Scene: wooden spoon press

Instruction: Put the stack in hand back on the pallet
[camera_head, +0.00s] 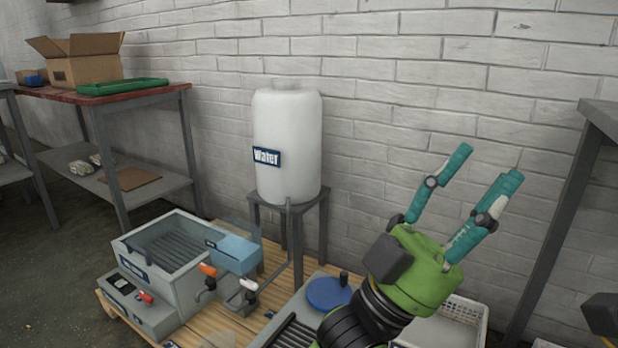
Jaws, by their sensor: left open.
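My left gripper (486,166), green with two teal fingers, is raised in front of the brick wall at the right. Its fingers point up and stand apart, with nothing between them. No stack shows in this view. A light wooden slatted platform (230,322) lies low under the machines; I cannot tell whether it is the pallet. My right gripper cannot be made out; a dark piece at the lower right edge is too cut off to identify.
A grey machine (165,250) and a white water tank (288,145) on a metal stand (318,215) are left of my arm. A white crate (468,308) is partly hidden behind my gripper. A red-topped table (60,93) holds a cardboard box (85,68) and green tray (122,87).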

